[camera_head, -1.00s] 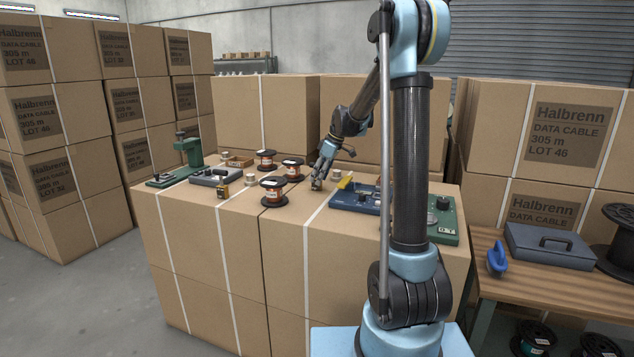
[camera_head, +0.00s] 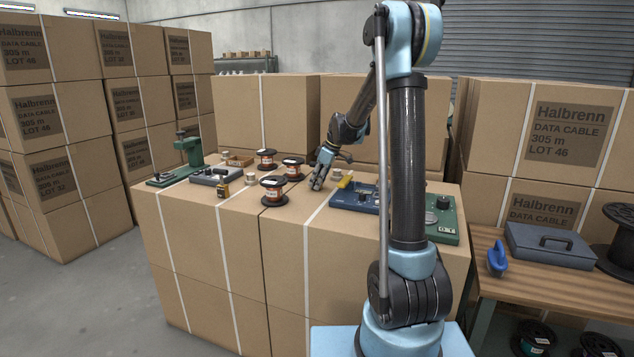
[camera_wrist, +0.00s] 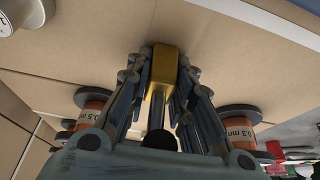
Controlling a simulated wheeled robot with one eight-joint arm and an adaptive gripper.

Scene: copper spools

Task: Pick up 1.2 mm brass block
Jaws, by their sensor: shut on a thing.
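A brass-coloured block (camera_wrist: 165,58) is between the fingers of my gripper (camera_wrist: 163,95) in the wrist view. The fingers press on it from both sides, so my gripper is shut on it. Its size marking is not readable there. In the head view my gripper (camera_head: 317,186) points down at the top of the cartons, right of the copper spools. The fingers hide the block in that view, and I cannot tell whether it is touching the carton top.
Copper spools (camera_head: 274,192) stand left of my gripper; one marked 0.5 mm (camera_wrist: 90,105) and one marked 0.3 mm (camera_wrist: 238,122) flank it in the wrist view. A blue device (camera_head: 352,201) lies close on the right. A grey device (camera_head: 215,177) and a green stand (camera_head: 190,150) are farther left.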

